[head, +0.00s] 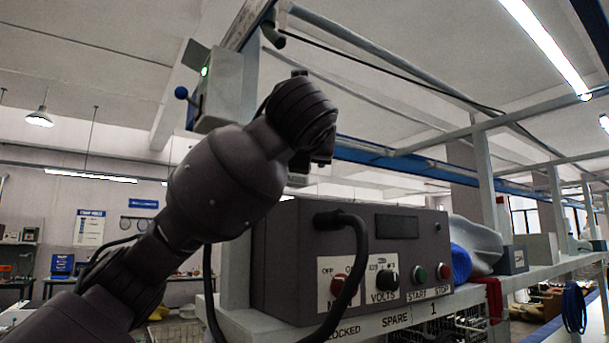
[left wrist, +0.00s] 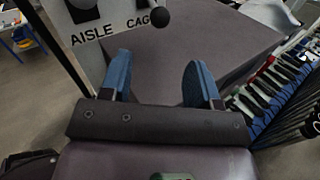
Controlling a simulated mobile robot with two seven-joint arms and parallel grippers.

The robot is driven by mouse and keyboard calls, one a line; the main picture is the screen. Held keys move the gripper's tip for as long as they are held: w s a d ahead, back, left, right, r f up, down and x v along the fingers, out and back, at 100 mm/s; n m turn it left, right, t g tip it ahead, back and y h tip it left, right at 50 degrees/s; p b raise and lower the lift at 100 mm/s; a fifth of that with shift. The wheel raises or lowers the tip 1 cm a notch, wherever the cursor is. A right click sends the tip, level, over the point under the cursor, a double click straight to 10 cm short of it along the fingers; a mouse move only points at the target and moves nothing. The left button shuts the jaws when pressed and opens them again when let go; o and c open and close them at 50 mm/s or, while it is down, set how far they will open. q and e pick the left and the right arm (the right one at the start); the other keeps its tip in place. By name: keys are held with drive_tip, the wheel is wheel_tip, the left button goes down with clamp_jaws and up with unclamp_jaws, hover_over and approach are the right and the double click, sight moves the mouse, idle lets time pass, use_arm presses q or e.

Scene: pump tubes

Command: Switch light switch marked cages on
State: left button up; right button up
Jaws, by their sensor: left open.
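In the left wrist view, a pale grey panel (left wrist: 118,22) carries the word AISLE and, to its right, letters reading CAG, the rest cut off. A dark round knob (left wrist: 159,17) sits beside the CAG letters, at the top edge. Part of another dark lever (left wrist: 80,4) shows above AISLE. My left gripper (left wrist: 157,62) is open, with two blue fingers apart and nothing between them. It is below the panel and the knob in the picture, touching neither. In the head view, my left arm rises from the lower left and its fingers are not clear. My right gripper is not seen.
A dark control box (head: 345,262) with knobs and buttons stands on a shelf behind my arm. Racked long items (left wrist: 285,85) show right in the wrist view.

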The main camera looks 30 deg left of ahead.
use_arm(q)
drive_tip(key=shift+w+a+r, duration=0.1)
drive_tip(key=shift+w, duration=0.05)
drive_tip(key=shift+w+a+r, duration=0.1)
drive_tip(key=shift+w+a, duration=0.05)
drive_tip(key=shift+w, duration=0.05)
drive_tip(key=p+x, duration=0.2)
drive_tip(key=x, duration=0.6)
drive_tip(key=shift+p+x, duration=0.4)
drive_tip(key=shift+x, duration=0.5)
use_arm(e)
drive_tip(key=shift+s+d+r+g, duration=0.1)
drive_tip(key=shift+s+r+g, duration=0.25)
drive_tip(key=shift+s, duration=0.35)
use_arm(q)
drive_tip(key=shift+c, duration=0.4)
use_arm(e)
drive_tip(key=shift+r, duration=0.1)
use_arm(q)
drive_tip(key=c, duration=0.8)
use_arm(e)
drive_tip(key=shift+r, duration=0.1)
